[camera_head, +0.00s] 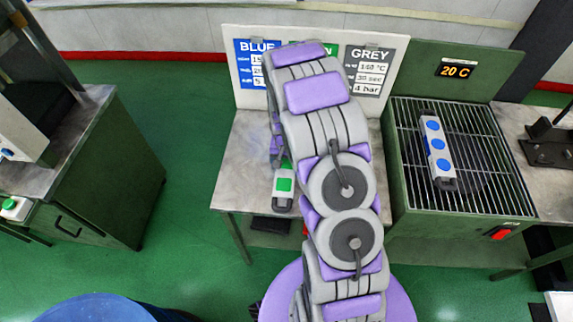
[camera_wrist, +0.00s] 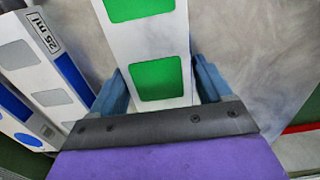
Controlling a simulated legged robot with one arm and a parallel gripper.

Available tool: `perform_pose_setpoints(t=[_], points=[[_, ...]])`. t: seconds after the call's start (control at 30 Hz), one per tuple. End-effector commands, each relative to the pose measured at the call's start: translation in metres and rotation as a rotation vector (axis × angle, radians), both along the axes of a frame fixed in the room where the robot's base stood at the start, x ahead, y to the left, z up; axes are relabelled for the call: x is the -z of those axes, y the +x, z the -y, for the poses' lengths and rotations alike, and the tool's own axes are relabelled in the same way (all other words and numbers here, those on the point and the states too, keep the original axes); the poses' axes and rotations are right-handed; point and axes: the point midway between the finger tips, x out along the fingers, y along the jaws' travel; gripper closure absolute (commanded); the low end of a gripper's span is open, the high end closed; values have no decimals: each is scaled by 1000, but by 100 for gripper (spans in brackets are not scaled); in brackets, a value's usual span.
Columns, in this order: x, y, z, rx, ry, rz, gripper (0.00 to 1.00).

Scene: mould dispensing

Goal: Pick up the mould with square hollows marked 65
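A white mould with green square hollows (camera_wrist: 157,78) lies between the two fingers of my gripper (camera_wrist: 160,88) in the wrist view. The fingers stand close along both its sides; whether they press on it I cannot tell. No 65 marking is readable.
A mould with blue round hollows (camera_head: 437,148) lies on the wire rack (camera_head: 482,185) at right, beside a 20 C display (camera_head: 456,70). A BLUE and GREY settings board (camera_head: 395,55) stands behind the table (camera_head: 240,165). A green cabinet (camera_head: 120,170) is at left, with open floor between.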

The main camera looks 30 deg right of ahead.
Motion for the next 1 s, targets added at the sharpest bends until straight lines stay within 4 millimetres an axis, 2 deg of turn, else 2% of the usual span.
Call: perform_pose_setpoints(t=[0.07, 0.7, 1.0], points=[[0, 0, 1, 0, 1, 0, 30], [1, 0, 3, 1, 4, -2, 91], [-1, 0, 3, 1, 4, -2, 91]])
